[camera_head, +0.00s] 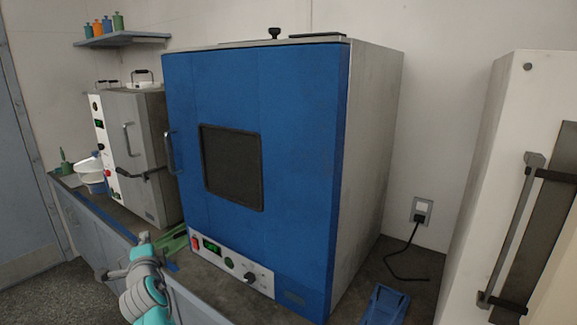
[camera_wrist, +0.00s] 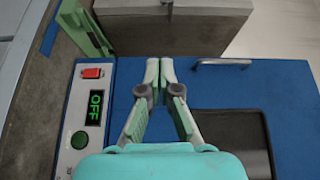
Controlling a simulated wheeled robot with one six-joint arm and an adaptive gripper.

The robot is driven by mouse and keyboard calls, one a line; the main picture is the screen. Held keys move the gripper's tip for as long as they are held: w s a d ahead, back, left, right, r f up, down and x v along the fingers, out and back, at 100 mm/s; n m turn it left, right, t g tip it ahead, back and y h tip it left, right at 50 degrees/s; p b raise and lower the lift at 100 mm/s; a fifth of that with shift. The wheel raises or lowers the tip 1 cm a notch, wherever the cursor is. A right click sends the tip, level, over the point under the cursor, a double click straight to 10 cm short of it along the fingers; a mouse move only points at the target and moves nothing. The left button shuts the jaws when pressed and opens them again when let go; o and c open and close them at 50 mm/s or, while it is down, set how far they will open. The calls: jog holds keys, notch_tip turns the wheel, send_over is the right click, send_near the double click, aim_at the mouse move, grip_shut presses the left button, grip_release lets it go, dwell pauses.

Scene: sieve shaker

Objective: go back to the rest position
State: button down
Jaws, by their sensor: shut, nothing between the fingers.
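My gripper (camera_wrist: 160,68) shows in the wrist view with its two fingertips together and nothing between them. It is in front of the blue oven's front (camera_wrist: 220,85), between the control panel and the dark window. I cannot tell whether the fingertips touch the door. In the head view, my teal arm (camera_head: 146,292) is at the lower left, in front of the bench edge and left of the blue oven (camera_head: 300,130). The oven door looks closed. Its display (camera_wrist: 96,107) reads OFF, beside a red switch (camera_wrist: 91,73) and a green button (camera_wrist: 80,140).
A grey cabinet-like machine (camera_head: 145,150) stands left of the oven on the bench. A green object (camera_head: 174,243) lies by the oven's left corner, near my arm. A blue object (camera_head: 385,304) lies at the lower right. A white appliance (camera_head: 485,160) stands far right. Floor (camera_head: 50,290) shows at left.

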jog(key=s+d+f+n+h, duration=0.1)
jog(key=s+d+f+n, duration=0.15)
jog(key=d+f, duration=0.8)
jog(key=s+d+f+n, duration=0.1)
jog(key=s+d+f, duration=0.3)
jog(key=d+f, duration=0.6)
jog(key=s+d+f+n+h, duration=0.1)
jog(key=s+d+f+n, duration=0.1)
jog(key=s+d+f, duration=0.6)
jog(key=s+d+f+n+h, duration=0.1)
jog(key=s+d+f, duration=0.4)
jog(key=s+d, duration=0.4)
jog(key=s+d+n+h, duration=0.1)
jog(key=s+d, duration=0.6)
jog(key=s, duration=0.3)
jog(key=s+d+n+h, duration=0.1)
jog(key=s+d+n, duration=0.1)
jog(key=s+d, duration=0.65)
jog(key=s+d+r+n+h, duration=0.1)
jog(key=s+d+r, duration=0.1)
jog(key=s+r, duration=0.5)
jog(key=s+d+r+n+g+h, duration=0.1)
jog(key=s+d+r+h, duration=0.1)
jog(key=s+r, duration=0.5)
jog(key=shift+s+r+n, duration=0.35)
jog(key=shift+s, duration=3)
